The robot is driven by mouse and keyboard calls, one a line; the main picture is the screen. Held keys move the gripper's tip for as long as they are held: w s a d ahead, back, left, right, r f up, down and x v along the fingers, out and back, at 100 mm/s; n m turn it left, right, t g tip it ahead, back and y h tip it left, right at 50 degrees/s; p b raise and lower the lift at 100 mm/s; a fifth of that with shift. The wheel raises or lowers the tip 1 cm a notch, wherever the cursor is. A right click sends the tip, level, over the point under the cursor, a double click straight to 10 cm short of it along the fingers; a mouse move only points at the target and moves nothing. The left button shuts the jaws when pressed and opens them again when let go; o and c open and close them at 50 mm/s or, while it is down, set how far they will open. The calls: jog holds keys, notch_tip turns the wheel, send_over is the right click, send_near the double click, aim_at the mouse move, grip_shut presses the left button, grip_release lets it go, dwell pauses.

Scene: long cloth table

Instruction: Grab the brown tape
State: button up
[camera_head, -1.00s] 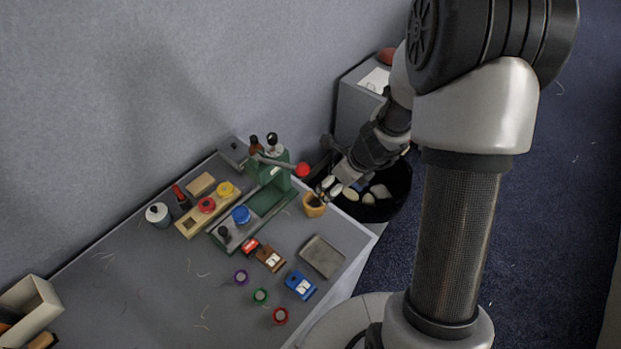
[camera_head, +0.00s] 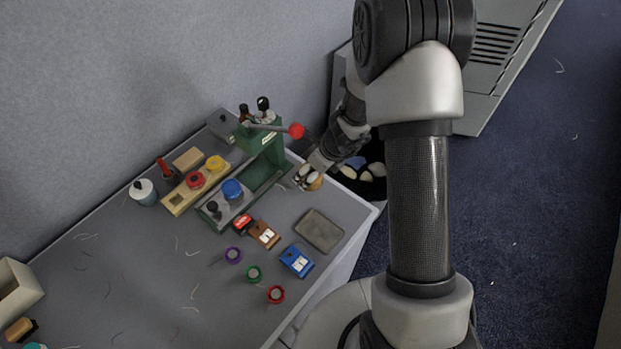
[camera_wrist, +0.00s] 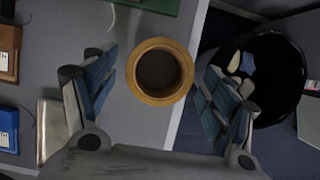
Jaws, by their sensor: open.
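The brown tape (camera_head: 315,184) looks like a round tan-brown ring with a dark middle. It stands near the right edge of the grey table, beside the green press. In the wrist view the tape (camera_wrist: 137,75) lies between the two blue-padded fingers, with a gap on each side. My gripper (camera_head: 303,176) is open and empty at the tape, covering part of it in the head view; it also shows in the wrist view (camera_wrist: 158,85). I cannot tell the exact height of the fingertips over the table.
The green press (camera_head: 262,150) with a red-knobbed lever stands just left of my gripper. A black bin (camera_head: 374,200) with several pale objects is beyond the table's right edge. A grey tray (camera_head: 319,230), a brown block (camera_head: 263,234) and a blue block (camera_head: 297,261) lie nearer the front.

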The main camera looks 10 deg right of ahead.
jog(key=x, duration=0.2)
jog(key=shift+w+f+b, duration=0.1)
jog(key=shift+f+b, duration=0.25)
jog(key=shift+b, duration=0.05)
jog(key=shift+r, duration=0.1)
jog(key=shift+c, duration=0.4)
jog(key=c, duration=1.1)
